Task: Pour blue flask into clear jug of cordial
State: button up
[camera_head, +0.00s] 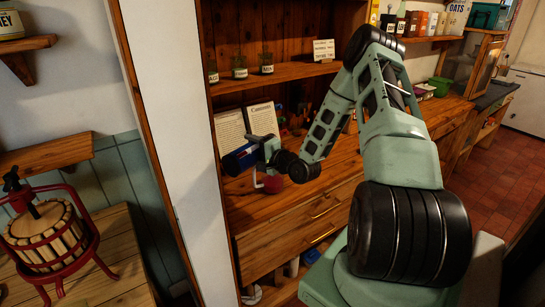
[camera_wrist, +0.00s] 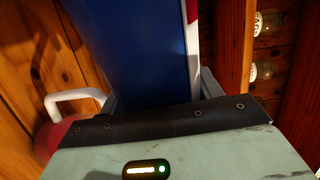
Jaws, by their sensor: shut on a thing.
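A blue flask (camera_head: 236,161) is held in my gripper (camera_head: 252,154) above the pine counter. It lies well over on its side rather than upright. In the wrist view the flask (camera_wrist: 130,45) fills the space between the fingers, with a red and white part at its right edge. A jug with red cordial (camera_head: 271,184) stands on the counter just below my gripper. In the wrist view its white handle (camera_wrist: 72,98) and red body (camera_wrist: 50,138) show at lower left, partly hidden by my gripper. The flask's mouth and any flow cannot be made out.
An open book (camera_head: 262,120) leans behind the gripper on the counter (camera_head: 250,208). Small labelled jars (camera_head: 240,67) stand on the shelf above. A white upright wall (camera_head: 180,130) is close on the left. My arm hides the counter's middle.

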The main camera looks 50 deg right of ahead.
jog(key=shift+d+f+m, duration=0.1)
jog(key=shift+d+m, duration=0.15)
jog(key=shift+m, duration=0.65)
dwell(3.5)
